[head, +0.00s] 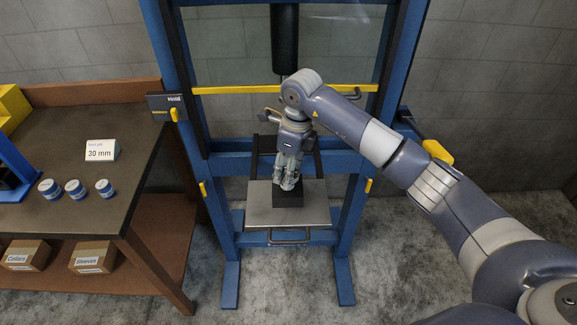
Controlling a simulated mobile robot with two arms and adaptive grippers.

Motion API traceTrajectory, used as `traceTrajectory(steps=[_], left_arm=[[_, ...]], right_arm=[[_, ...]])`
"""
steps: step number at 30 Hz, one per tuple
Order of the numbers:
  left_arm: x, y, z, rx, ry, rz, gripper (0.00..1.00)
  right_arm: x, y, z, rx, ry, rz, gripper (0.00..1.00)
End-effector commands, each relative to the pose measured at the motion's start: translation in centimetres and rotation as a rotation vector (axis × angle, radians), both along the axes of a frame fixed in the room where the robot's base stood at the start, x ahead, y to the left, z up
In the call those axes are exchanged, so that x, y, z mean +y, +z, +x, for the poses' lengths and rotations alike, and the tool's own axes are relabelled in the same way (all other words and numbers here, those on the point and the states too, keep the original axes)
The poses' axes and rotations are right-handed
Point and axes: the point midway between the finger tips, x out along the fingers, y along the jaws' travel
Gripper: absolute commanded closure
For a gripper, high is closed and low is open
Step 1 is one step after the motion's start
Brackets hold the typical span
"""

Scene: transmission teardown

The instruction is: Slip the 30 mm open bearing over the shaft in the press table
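My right gripper (289,184) points down over the press table (258,214). Its fingertips are just above or at a dark block (288,199) on the table plate. The fingers hide what is between them, so I cannot tell whether they hold a bearing or surround the shaft. No shaft can be made out. No bearing can be identified for sure. My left gripper is not in view.
A blue press frame (216,169) with yellow handles surrounds the press table; a dark ram (285,40) hangs above. On the left bench (75,225) stand a "30 mm" card (101,150) and three blue-and-white round items (75,189). Boxes labelled Collars (27,256) and Sleeves (95,258) sit below.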

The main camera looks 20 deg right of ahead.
Motion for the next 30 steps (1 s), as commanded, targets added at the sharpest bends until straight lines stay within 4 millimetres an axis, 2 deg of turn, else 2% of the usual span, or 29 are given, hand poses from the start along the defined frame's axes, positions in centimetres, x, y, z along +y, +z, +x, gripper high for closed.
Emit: traceTrajectory(steps=[10,11,12,14,25,30], left_arm=[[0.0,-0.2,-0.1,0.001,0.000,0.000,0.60],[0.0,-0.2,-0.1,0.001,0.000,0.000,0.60],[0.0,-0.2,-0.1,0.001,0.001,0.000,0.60],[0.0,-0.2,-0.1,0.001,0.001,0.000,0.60],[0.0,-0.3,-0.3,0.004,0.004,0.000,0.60],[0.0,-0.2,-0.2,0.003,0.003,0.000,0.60]], right_arm=[[0.0,-0.2,0.0,-0.001,0.000,0.000,0.79],[0.0,-0.2,0.0,-0.001,0.000,0.000,0.47],[0.0,-0.2,0.0,-0.001,0.000,0.000,0.38],[0.0,-0.2,0.0,-0.001,0.000,0.000,0.26],[0.0,-0.2,0.0,0.000,0.000,0.000,0.26],[-0.2,1.7,0.0,-0.005,0.001,0.000,0.26]])
